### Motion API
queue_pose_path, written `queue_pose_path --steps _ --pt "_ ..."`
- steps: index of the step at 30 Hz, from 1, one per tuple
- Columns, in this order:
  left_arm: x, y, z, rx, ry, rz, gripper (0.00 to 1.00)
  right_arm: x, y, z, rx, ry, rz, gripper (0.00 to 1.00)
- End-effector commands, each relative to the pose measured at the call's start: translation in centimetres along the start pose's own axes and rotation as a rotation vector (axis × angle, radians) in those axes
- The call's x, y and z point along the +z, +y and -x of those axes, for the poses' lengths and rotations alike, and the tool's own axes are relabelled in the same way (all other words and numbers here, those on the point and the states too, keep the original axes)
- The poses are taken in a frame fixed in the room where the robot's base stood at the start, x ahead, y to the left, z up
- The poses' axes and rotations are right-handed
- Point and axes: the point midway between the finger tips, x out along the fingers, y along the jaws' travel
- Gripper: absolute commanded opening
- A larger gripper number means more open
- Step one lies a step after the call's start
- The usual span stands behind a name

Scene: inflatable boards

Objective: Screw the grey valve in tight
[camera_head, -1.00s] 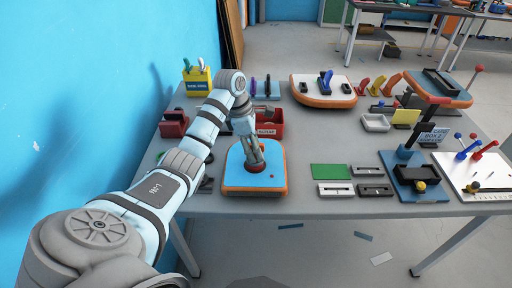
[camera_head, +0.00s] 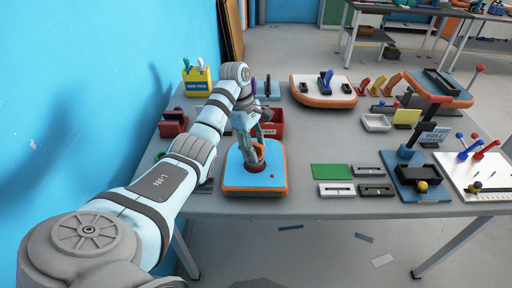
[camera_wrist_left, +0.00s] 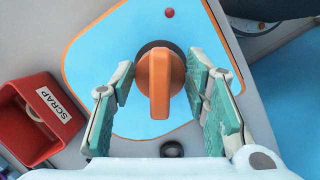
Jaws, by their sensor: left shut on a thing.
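A blue board with an orange rim (camera_head: 236,182) lies near the table's front edge. An orange handle (camera_wrist_left: 160,82) stands up from a dark round fitting (camera_wrist_left: 150,48) in that board. My left gripper (camera_head: 250,150) is over the board with its fingers on either side of the handle. I cannot make out a separate grey valve; the fitting is partly hidden under the handle. My right gripper is not in view.
A red scrap bin (camera_head: 272,126) stands just behind the board. A green plate (camera_head: 331,171) and grey blocks lie to the right. A blue wall is close on the left.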

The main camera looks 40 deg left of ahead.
Motion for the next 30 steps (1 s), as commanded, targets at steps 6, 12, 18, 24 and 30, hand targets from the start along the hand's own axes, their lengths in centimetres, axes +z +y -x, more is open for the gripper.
queue_pose_path --steps 6,12,18,24,30 --pt "0.02 -0.02 0.11 -0.013 0.001 -0.05 0.09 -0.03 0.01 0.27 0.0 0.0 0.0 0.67" --pt "0.19 0.02 0.22 -0.049 -0.002 -0.176 0.09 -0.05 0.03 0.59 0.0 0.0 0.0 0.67" --pt "0.05 -0.06 0.08 -0.095 0.001 -0.34 0.09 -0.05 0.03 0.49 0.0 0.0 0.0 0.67" --pt "0.04 -0.06 0.11 -0.094 0.001 -0.338 0.09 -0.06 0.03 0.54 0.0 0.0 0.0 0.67" --pt "0.02 -0.16 0.19 -0.094 0.001 -0.34 0.09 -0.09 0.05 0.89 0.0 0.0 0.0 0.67"
